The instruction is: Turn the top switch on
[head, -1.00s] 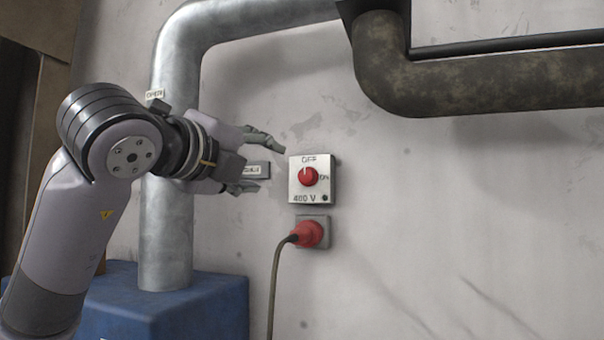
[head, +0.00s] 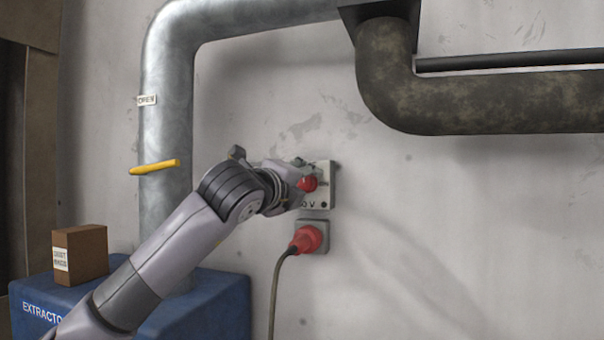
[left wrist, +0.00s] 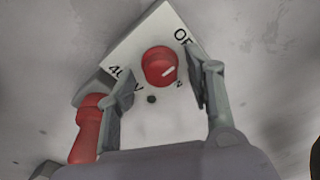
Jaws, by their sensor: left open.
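The top switch is a red round knob (head: 308,184) on a light grey 400 V plate (head: 325,196) on the wall. In the left wrist view the knob (left wrist: 160,66) has a white mark toward its right side. The plate's OFF lettering is partly hidden there. My left gripper (left wrist: 160,85) is open, with one finger on each side of the knob; contact with it cannot be told. In the head view my left gripper (head: 300,178) covers the plate's left part. My right gripper is not in view.
A red plug (head: 305,239) with a cable sits in a socket just below the plate. A silver pipe (head: 167,130) with a yellow handle (head: 154,167) stands to the left. A small box (head: 82,252) rests on a blue unit (head: 200,310).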

